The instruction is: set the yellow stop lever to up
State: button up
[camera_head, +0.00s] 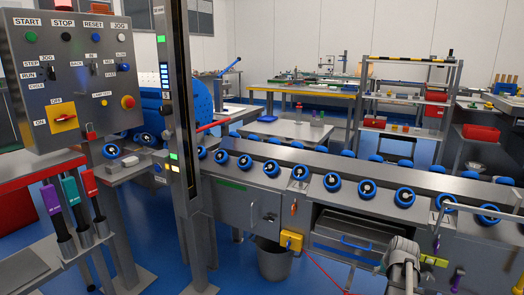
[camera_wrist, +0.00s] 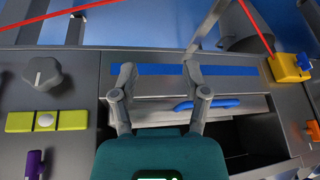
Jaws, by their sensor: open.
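I cannot make out a lever that is clearly the yellow stop lever. A yellow box (camera_head: 291,241) with a red cord sits low on the conveyor's front. It also shows in the wrist view (camera_wrist: 288,68), with a small blue part on it; any lever position is unclear. A yellow bar with a pale round middle (camera_wrist: 46,121) lies at the left of the wrist view. My gripper (camera_wrist: 160,70) is open and empty, over a grey drawer with a blue handle (camera_wrist: 206,104). The yellow box is to the right of the fingers, apart from them.
An orange lever (camera_head: 294,207) and a purple lever (camera_head: 437,242) stand on the conveyor front. A grey knob (camera_wrist: 42,73) is near the yellow bar. A bucket (camera_head: 272,260) stands below. The control panel (camera_head: 75,80) and purple, teal and red handles (camera_head: 70,190) are at left.

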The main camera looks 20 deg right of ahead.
jog(key=w+a+n+g+y, duration=0.2)
jog(key=w+a+n, duration=0.1)
jog(key=a, duration=2.1)
jog(key=s+a+n+g, duration=0.1)
jog(key=s+a+n, duration=0.1)
jog(key=a, duration=0.7)
jog(key=s+a+n+g, duration=0.1)
jog(key=s+a+g, duration=0.15)
jog(key=a, duration=0.65)
notch_tip(320, 180, up, 34)
jog(key=p, duration=3.5)
jog(key=shift+t, duration=0.45)
jog(key=shift+s+f, duration=0.1)
